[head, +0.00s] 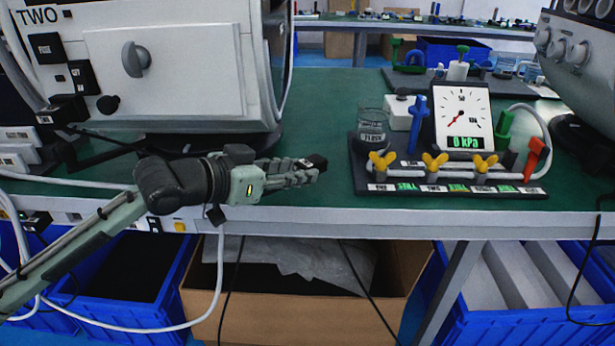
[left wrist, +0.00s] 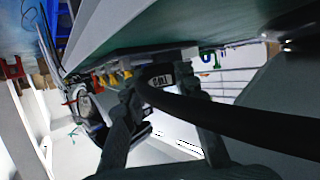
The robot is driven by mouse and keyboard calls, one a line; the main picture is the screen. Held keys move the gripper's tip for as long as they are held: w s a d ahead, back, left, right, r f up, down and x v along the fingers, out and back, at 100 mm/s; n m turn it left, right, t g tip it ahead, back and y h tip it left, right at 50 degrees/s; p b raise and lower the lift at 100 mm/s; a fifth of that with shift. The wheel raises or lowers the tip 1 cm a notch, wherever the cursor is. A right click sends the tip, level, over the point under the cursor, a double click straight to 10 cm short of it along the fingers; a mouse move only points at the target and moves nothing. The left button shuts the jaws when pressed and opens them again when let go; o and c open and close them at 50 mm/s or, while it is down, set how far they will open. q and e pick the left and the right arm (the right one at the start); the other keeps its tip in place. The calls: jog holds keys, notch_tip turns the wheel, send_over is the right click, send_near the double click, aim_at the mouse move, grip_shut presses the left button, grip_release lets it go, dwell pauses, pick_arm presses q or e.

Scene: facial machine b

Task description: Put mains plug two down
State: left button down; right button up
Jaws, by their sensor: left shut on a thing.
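My left gripper (head: 300,172) reaches in from the left, over the front edge of the green bench. It is shut on a small black plug (head: 316,161), which sticks out past the fingertips above the bench top. In the left wrist view the plug (left wrist: 160,82) sits between the two fingers and shows a pale label too blurred to read. A thick black cable (left wrist: 235,122) curves away from it to the right. Whether the plug touches the bench is not clear. My right gripper is not in view.
A white machine marked TWO (head: 182,75) stands behind the arm. A black panel (head: 450,187) with yellow valves, a gauge (head: 462,118) and a glass jar (head: 373,124) lies right of the plug. Green bench surface (head: 325,120) is clear between them. Boxes stand below.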

aim_at(308, 191)
pick_arm(q)
jog(key=shift+w+d, duration=1.05)
jog(key=shift+f, duration=1.75)
jog(key=shift+f, duration=0.15)
jog(key=c, duration=1.2)
grip_release()
